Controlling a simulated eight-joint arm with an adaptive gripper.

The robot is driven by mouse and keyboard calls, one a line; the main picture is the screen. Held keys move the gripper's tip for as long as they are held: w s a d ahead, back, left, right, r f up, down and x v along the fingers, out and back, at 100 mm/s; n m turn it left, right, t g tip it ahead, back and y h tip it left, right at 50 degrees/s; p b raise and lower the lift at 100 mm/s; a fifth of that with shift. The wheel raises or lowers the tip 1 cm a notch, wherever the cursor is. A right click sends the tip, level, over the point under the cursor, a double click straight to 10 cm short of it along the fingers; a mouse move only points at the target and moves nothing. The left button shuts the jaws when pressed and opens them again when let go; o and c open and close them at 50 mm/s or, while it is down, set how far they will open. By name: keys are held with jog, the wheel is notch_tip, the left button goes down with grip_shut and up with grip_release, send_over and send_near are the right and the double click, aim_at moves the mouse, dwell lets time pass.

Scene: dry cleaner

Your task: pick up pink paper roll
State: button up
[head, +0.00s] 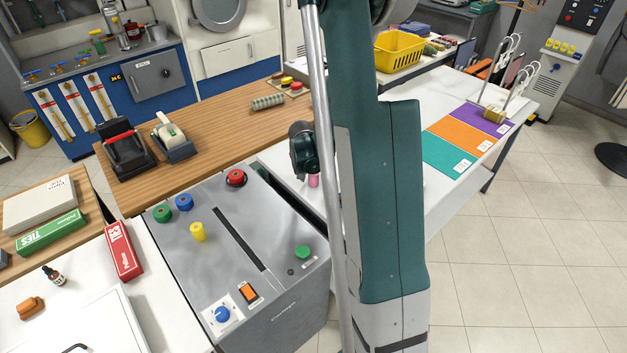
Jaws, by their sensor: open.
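A small pink thing (314,181), likely the pink paper roll, stands on the white table just left of my arm. Only a small part of it shows. My gripper (306,163) is dark and partly hidden behind my own arm links. It is open, right above and very close to the pink thing. I cannot tell whether they touch or whether the fingers are around it.
The grey machine (262,270) with coloured knobs stands close in front. A wooden counter (215,110) with tape dispensers lies behind it. The white table (425,205) runs right, with coloured mats (463,135) and a wire rack (505,85). A yellow basket (399,52) stands farther back.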

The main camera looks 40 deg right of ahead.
aim_at(314, 173)
dwell(0.4)
jog(key=c, duration=1)
jog(key=shift+r, duration=0.1)
jog(key=shift+r+p, duration=0.6)
jog(key=shift+r, duration=4.3)
